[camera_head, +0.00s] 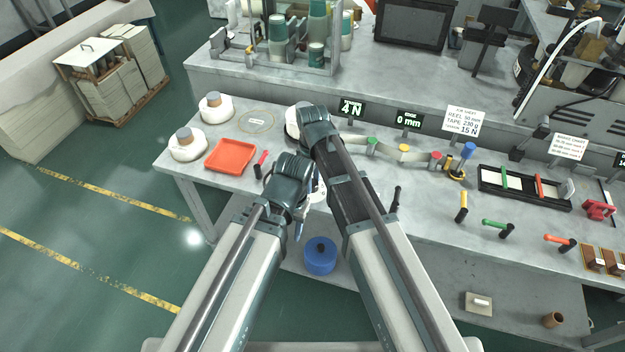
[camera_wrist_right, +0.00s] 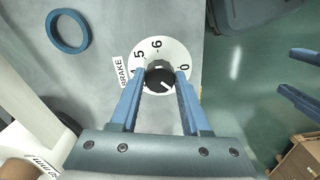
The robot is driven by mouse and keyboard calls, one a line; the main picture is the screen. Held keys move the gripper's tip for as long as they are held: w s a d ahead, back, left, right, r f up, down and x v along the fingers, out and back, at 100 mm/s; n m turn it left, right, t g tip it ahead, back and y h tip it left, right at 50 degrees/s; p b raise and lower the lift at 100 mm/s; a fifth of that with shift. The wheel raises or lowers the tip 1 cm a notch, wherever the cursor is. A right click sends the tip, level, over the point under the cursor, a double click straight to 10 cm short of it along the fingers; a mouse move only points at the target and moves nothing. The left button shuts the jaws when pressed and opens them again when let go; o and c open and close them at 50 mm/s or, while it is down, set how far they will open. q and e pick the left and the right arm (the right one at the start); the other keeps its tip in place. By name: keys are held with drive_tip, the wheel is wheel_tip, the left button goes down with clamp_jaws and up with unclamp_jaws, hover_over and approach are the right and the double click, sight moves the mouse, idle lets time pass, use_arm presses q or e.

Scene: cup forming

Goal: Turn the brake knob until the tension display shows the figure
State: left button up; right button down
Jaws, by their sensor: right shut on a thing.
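The tension display (camera_head: 351,108) reads 4 N. A card (camera_head: 464,121) at the back lists reel, tape and 15 N. The brake knob (camera_wrist_right: 160,78) is black with a white mark, in the middle of a white numbered dial (camera_wrist_right: 174,50) beside a BRAKE label. My right gripper (camera_wrist_right: 158,83) is shut on the knob, one finger on each side. In the head view my right arm hides most of the knob. My left gripper (camera_head: 300,222) hangs by the table's front edge; its fingers stand apart and empty in the right wrist view (camera_wrist_right: 303,78).
A second display (camera_head: 409,121) reads 0 mm. An orange tray (camera_head: 231,155) and white reels (camera_head: 188,146) stand on the left of the table. A blue ring (camera_wrist_right: 68,31) lies near the dial. Several coloured-handled tools lie at right; a blue container (camera_head: 320,255) sits below.

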drive_tip(key=shift+m, duration=0.3)
drive_tip(key=m, duration=1.2)
drive_tip(key=shift+s, duration=0.1)
drive_tip(key=shift+m, duration=0.4)
drive_tip(key=shift+c, duration=1.9)
unclamp_jaws()
drive_tip(key=shift+r, duration=0.1)
